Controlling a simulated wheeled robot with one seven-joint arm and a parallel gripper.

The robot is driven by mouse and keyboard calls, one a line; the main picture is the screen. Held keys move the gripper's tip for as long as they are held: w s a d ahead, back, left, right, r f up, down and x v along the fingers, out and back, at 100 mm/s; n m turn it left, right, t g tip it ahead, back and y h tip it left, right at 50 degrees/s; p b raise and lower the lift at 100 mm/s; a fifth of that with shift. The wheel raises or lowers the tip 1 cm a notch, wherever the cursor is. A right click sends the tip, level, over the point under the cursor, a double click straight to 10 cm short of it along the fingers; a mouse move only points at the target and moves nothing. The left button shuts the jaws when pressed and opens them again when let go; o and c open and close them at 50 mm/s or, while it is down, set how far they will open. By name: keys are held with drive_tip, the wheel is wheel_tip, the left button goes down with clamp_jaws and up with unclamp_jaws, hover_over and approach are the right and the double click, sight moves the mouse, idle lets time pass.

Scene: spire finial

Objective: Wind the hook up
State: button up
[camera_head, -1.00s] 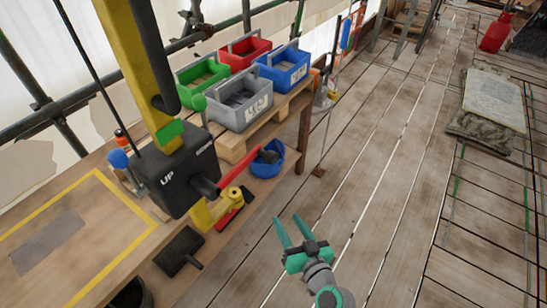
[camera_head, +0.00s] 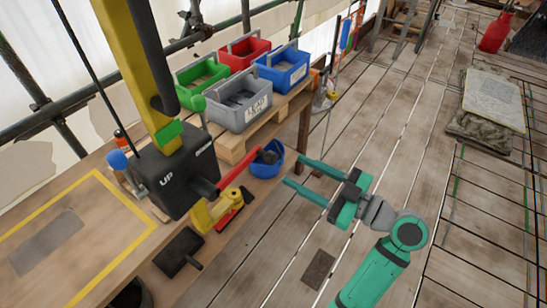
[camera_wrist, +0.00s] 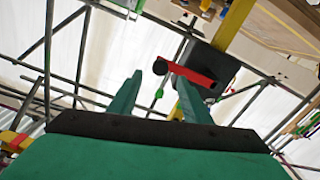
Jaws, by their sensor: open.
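The winch is a black box (camera_head: 178,178) marked "UP" on a yellow post (camera_head: 140,65). Its red crank arm (camera_head: 238,168) slants up to the right and ends in a dark knob (camera_head: 269,157) in front of a blue bowl. My gripper (camera_head: 295,171) is open and empty, its teal fingers pointing left, just right of the knob and apart from it. In the wrist view the red crank (camera_wrist: 192,74) and its dark knob (camera_wrist: 160,67) appear between and beyond my fingers. I cannot make out the hook.
A blue bowl (camera_head: 272,170) sits close behind the knob. Green, red, blue and grey bins stand on a pallet (camera_head: 240,148) behind. A workbench (camera_head: 110,245) with a yellow outline lies at left. The plank floor at right is mostly clear.

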sight(275, 160)
drive_tip(key=x, duration=0.8)
drive_tip(key=shift+a, duration=0.25)
clamp_jaws()
drive_tip(key=shift+w, duration=0.15)
